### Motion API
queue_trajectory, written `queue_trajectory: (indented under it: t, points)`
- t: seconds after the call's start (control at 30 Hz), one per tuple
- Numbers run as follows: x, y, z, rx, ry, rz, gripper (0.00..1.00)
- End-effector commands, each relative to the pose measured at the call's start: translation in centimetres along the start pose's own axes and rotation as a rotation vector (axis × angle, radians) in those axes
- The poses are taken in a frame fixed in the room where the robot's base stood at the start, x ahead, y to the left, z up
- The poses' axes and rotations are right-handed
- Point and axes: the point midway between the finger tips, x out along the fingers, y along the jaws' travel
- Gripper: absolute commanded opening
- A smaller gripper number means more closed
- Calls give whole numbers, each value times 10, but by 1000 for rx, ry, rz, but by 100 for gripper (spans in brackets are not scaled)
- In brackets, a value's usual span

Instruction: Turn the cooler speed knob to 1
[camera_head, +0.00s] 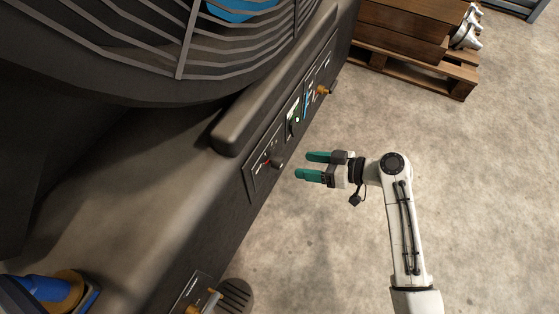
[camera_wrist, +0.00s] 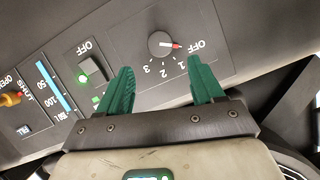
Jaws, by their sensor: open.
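The cooler speed knob (camera_wrist: 158,44) is a dark round dial with a red pointer on a grey panel (camera_wrist: 135,52). In the wrist view its pointer aims right, toward the OFF mark; the marks 1, 2 and 3 curve below it. In the head view the knob (camera_head: 277,162) sticks out of the machine's sloping front. My gripper (camera_head: 301,165) has two green fingers, spread apart and empty, just right of the knob. In the wrist view the fingers (camera_wrist: 160,68) stand on either side below the knob, not touching it.
Left of the knob panel in the wrist view are a switch with a lit green light (camera_wrist: 84,77), a blue gauge strip (camera_wrist: 53,92) and an orange-yellow valve (camera_wrist: 10,98). Open concrete floor lies right of the machine; a wooden pallet (camera_head: 420,68) stands at the back.

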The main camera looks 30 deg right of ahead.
Motion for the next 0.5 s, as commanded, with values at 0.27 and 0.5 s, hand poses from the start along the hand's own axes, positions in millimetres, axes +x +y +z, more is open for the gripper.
queue_trajectory:
  t: [0.27, 0.5]
  points:
    - [52, 0, 3, -2, -1, -3, 67]
    - [85, 0, 2, 0, -3, -2, 67]
